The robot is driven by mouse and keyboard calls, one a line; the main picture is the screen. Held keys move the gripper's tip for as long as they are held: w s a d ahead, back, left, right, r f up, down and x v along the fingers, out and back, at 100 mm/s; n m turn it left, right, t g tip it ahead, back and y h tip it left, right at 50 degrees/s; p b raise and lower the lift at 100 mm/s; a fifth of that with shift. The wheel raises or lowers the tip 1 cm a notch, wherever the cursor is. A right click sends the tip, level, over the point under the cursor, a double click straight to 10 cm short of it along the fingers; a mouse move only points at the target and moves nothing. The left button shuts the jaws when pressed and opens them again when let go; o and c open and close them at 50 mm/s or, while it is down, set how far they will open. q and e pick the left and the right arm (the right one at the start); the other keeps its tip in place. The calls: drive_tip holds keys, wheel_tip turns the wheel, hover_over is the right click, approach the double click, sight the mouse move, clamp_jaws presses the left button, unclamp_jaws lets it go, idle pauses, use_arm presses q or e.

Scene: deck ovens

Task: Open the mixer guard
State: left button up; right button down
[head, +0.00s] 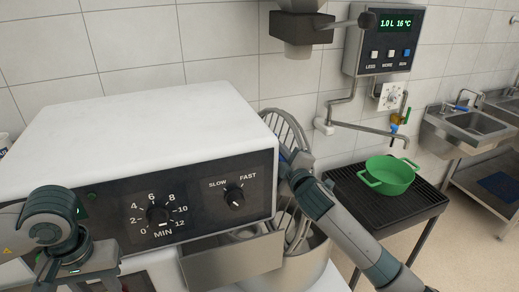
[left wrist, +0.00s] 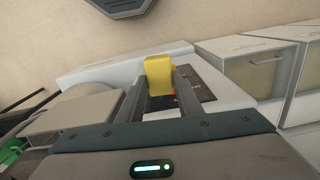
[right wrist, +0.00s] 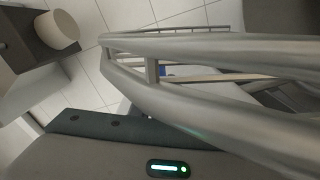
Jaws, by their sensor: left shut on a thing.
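The mixer is a large white housing (head: 150,125) with a dark panel carrying a timer dial (head: 158,214) and a SLOW/FAST dial (head: 234,196). Its wire guard (head: 287,122) shows as curved metal bars at the housing's right side, above the steel bowl (head: 312,268). My right gripper (head: 292,160) is at the guard's bars. In the right wrist view the guard's thick bars (right wrist: 200,85) cross close in front, and the fingers cannot be made out. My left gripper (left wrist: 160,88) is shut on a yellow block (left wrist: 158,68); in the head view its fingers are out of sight.
A green pot (head: 390,174) stands on a black ribbed stand (head: 410,210) at the right. A water meter (head: 385,40) with a pipe and tap hangs on the tiled wall. Steel sinks (head: 475,125) are farther right. Open floor lies between the stand and the sinks.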

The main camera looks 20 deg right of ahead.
drive_tip(key=c, duration=1.7)
unclamp_jaws()
drive_tip(key=shift+f, duration=0.15)
use_arm(q)
drive_tip(key=shift+f, duration=0.1)
use_arm(e)
drive_tip(key=shift+s, duration=0.15)
